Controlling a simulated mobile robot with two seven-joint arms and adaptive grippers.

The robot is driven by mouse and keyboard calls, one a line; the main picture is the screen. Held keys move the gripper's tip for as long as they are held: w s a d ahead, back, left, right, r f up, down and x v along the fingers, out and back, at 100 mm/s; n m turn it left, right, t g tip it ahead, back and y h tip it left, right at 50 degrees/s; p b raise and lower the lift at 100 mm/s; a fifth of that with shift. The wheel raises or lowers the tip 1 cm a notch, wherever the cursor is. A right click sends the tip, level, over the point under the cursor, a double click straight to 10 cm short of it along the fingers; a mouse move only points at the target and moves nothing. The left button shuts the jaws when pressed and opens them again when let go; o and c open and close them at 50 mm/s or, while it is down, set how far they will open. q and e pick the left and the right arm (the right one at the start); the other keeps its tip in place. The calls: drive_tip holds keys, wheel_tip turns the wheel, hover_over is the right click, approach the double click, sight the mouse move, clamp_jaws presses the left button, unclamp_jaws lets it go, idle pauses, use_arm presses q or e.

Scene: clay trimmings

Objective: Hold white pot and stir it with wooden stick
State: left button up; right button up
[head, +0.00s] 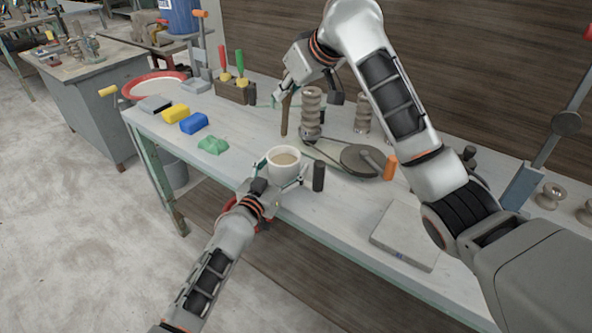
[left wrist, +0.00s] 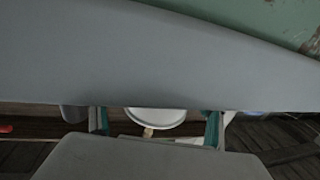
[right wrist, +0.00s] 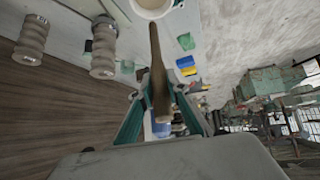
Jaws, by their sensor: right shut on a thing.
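The white pot (head: 284,167) stands upright on the workbench near its front edge, with tan liquid inside. My left gripper (head: 281,176) is at the front of the pot, its fingers open on either side. In the left wrist view the pot (left wrist: 156,118) shows between the fingers (left wrist: 157,128), with a gap on each side. My right gripper (head: 284,97) is shut on the upper part of the wooden stick (head: 285,118). The stick hangs roughly upright behind the pot, outside it. In the right wrist view its far end is close to the pot's rim (right wrist: 153,14).
A black cylinder (head: 319,176) stands close to the pot's right. Stacked grey spools (head: 311,110) and a dark disc (head: 364,161) are behind. Green (head: 213,145), blue (head: 194,123) and yellow (head: 176,114) lumps lie left. A grey slab (head: 408,236) lies right.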

use_arm(q)
drive_tip(key=shift+s, duration=0.1)
idle(0.3)
drive_tip(key=v, duration=1.2)
